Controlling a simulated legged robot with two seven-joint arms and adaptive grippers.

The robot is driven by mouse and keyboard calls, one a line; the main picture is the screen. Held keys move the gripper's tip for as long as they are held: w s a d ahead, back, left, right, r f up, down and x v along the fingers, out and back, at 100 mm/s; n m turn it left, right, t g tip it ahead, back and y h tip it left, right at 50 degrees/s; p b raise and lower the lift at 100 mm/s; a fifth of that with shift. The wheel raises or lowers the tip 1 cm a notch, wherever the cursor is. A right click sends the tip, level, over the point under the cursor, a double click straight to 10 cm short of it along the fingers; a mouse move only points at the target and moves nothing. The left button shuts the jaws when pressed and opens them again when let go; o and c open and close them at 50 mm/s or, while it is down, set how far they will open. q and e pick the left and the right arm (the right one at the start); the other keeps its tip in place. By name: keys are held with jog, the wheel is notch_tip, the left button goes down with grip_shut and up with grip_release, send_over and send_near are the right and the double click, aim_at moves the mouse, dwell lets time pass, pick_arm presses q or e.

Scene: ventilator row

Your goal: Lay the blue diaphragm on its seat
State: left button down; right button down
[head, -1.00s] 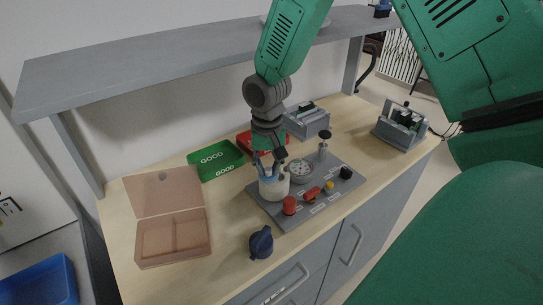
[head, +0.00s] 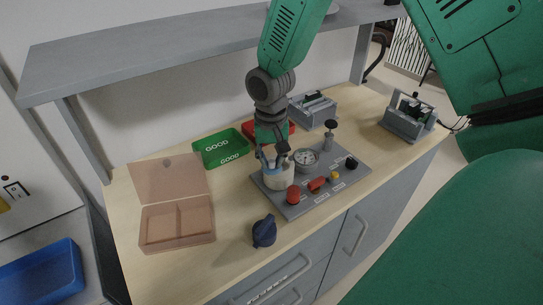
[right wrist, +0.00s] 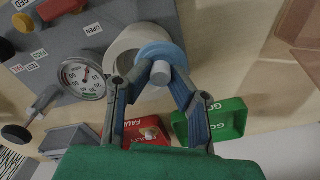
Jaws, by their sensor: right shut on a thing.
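The blue diaphragm (right wrist: 168,53) is a light blue disc with a pale grey stem in the right wrist view. My right gripper (right wrist: 160,72) is shut on its stem, one finger on each side. The disc overlaps part of the open, cream round housing (right wrist: 122,44), which looks like the seat; I cannot tell whether they touch. In the head view the housing (head: 278,178) stands on the grey panel, with my right gripper (head: 272,162) directly above its top. The diaphragm is mostly hidden there by the fingers. My left gripper is not in view.
The grey panel (head: 315,200) also holds a gauge (head: 306,159), a red knob (head: 293,194), a red lever and a black-topped post. A green GOOD tray (head: 222,148) and a red tray are behind. A pink box (head: 178,222) and a dark blue knob (head: 264,231) are left and front.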

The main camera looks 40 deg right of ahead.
jog(key=shift+s+d+f, duration=0.2)
jog(key=shift+d+f, duration=0.1)
jog(key=shift+d, duration=0.05)
jog(key=shift+s+d+f, duration=0.15)
jog(key=shift+d+f, duration=0.05)
jog(key=shift+f, duration=0.05)
jog(key=shift+d+f, duration=0.25)
jog(key=shift+d, duration=0.05)
jog(key=c, duration=2.3)
grip_release()
jog(key=shift+d+f, duration=0.3)
jog(key=shift+d, duration=0.15)
jog(key=shift+d+f, duration=0.25)
jog(key=shift+d, duration=0.1)
grip_shut()
jog(key=shift+d, duration=0.15)
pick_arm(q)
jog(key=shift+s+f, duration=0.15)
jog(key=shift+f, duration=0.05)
pick_arm(e)
jog(key=shift+w+a, duration=0.2)
jog(key=shift+a, duration=0.1)
